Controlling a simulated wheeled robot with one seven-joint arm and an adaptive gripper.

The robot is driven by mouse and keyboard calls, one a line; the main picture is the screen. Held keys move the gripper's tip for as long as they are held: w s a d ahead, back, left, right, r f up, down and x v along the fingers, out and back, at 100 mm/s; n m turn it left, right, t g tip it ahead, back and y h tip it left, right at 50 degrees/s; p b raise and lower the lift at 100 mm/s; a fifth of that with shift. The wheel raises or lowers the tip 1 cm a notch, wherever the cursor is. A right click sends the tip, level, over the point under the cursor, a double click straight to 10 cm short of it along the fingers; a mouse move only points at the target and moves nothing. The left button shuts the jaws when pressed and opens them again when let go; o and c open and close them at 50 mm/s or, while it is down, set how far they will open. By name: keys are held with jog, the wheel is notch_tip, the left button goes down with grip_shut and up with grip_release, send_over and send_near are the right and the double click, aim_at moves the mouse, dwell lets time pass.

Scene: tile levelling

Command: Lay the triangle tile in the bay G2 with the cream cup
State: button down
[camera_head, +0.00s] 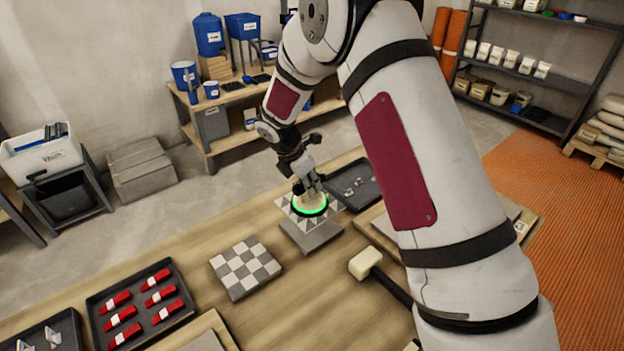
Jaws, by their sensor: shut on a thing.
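The triangle tile (287,208), patterned in grey and white triangles, is directly under the cup. A plain grey slab (312,240) shows below the tile; I cannot tell whether the tile touches it. I cannot make out a bay marked G2; my arm hides much of the table's right side.
A checkered tile (245,268) lies left of the slab. A mallet (366,263) lies at right. A dark tray (355,186) with small pieces is behind the gripper. A tray of red wedges (98,302) sits front left. Bare wood (300,310) shows in front.

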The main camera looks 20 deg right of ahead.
jog(key=s+a+p, duration=0.3)
jog(key=s+a, duration=0.6)
jog(key=s, duration=0.7)
jog(key=s+a+p, duration=0.3)
jog(key=s+a, duration=0.7)
jog(key=s, duration=0.6)
jog(key=s+a+p, duration=0.3)
jog(key=s+a, duration=0.6)
jog(key=s, duration=0.7)
jog(key=shift+a, duration=0.3)
dwell(0.4)
jog(key=shift+f+b, duration=0.75)
jog(key=shift+f, duration=1.7)
